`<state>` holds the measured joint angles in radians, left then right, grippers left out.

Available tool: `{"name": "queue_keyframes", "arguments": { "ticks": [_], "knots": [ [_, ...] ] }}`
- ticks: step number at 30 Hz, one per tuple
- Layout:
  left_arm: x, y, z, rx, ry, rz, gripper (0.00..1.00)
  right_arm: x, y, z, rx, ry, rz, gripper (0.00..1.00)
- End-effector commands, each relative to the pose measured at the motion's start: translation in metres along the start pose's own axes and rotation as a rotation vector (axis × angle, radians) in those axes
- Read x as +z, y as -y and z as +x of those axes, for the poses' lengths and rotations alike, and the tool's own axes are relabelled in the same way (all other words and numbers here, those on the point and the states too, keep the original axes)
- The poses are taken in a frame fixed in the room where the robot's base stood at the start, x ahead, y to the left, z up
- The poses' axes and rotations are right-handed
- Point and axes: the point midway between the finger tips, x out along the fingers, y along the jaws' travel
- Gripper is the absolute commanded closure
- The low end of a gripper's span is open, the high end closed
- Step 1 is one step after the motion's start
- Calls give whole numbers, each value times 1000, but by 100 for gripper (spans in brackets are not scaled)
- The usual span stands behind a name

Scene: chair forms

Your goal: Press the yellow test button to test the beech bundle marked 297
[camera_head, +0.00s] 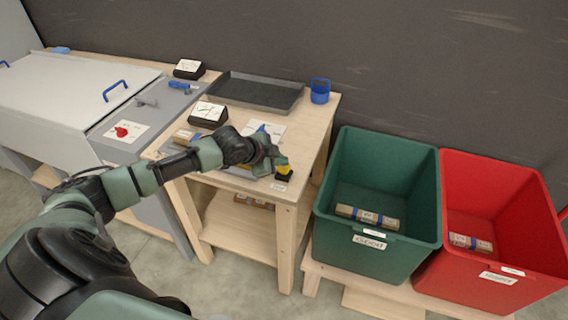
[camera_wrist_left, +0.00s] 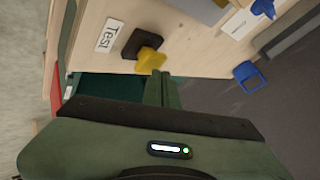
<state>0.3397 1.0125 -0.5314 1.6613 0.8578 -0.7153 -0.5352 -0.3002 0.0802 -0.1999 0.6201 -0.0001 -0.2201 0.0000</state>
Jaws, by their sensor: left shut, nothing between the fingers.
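The yellow test button (camera_head: 285,169) sits on a dark base near the front right corner of the wooden bench. In the left wrist view the yellow button (camera_wrist_left: 151,60) is beside a label reading "Test". My left gripper (camera_head: 275,158) is shut and empty. In the wrist view its fingertips (camera_wrist_left: 160,75) are right by the button; I cannot tell whether they touch it. A beech bundle (camera_head: 186,137) lies on the bench, partly behind my left arm. Its marking is too small to read, so I cannot tell which bundle is 297. My right gripper is out of view.
A green bin (camera_head: 338,190) and a red bin (camera_head: 510,215) stand right of the bench, each with wooden bundles inside. A lidded grey cabinet (camera_head: 70,85) is at left.

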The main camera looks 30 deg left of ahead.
Motion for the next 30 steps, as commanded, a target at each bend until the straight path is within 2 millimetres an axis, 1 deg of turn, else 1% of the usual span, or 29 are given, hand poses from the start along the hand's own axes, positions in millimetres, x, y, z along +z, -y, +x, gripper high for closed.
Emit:
{"name": "queue_keyframes", "arguments": {
  "ticks": [1,3,13,16,30],
  "knots": [
    [-3,4,-4,0,0,0,100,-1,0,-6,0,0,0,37],
    [-4,5,-6,-1,0,0,100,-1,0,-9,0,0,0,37],
    [-5,5,-6,-2,-1,0,100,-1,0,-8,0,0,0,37],
    [-7,7,-9,-2,-1,0,100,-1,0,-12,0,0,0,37],
    [-30,30,-40,-2,-2,0,100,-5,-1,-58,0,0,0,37]
  ]
}}
